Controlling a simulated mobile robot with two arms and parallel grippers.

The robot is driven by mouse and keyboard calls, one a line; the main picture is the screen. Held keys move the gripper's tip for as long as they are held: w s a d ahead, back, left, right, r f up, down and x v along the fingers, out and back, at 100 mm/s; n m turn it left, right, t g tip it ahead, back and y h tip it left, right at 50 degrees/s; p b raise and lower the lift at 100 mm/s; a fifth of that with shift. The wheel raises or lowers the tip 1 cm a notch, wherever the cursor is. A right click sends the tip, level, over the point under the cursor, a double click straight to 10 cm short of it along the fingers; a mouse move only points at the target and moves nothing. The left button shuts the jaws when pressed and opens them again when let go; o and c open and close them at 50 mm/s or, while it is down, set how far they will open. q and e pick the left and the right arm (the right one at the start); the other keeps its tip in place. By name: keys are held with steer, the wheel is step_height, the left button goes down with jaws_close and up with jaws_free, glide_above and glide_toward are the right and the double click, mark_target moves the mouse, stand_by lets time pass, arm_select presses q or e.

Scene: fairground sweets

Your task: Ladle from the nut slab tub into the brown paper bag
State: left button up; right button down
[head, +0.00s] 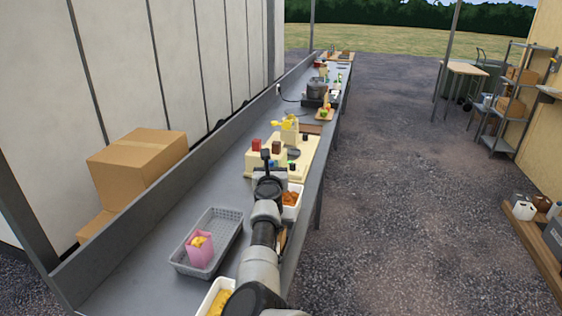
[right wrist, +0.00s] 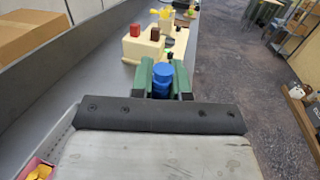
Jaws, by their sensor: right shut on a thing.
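My right gripper (head: 268,172) reaches forward over the counter. In the right wrist view its green fingers (right wrist: 162,80) are shut on a blue handle (right wrist: 162,82); whether this is the ladle's handle I cannot tell, as no bowl shows. A white tub with orange-brown pieces (head: 291,200) stands beside the gripper, partly hidden by my arm; it may be the nut slab tub. Another white tub with yellow contents (head: 215,297) is at the bottom edge, partly covered by my arm. I cannot make out a brown paper bag. My left gripper is not in view.
A grey basket (head: 178,262) holds a pink bag (head: 200,254) with yellow contents. A cream stand with red and brown blocks (head: 262,160) is just beyond the gripper. A cardboard box (head: 137,165) stands at the left. The counter between basket and stand is clear.

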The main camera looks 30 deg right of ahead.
arm_select(q)
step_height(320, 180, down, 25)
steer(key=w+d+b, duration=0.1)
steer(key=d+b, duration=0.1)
steer(key=b, duration=2.3)
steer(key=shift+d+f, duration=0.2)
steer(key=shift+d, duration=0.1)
arm_select(e)
steer(key=s+d+f+m+h, duration=0.2)
steer(key=s+d+f+m, duration=0.2)
steer(key=f+m, duration=0.4)
steer(key=s+d+f+m+g+h, duration=0.1)
steer(key=s+d+f+m+h, duration=0.2)
steer(key=f+m, duration=0.6)
steer(key=shift+s+d+f+m, duration=0.3)
steer(key=shift+s+d+m, duration=0.7)
steer(key=shift+s+d, duration=0.05)
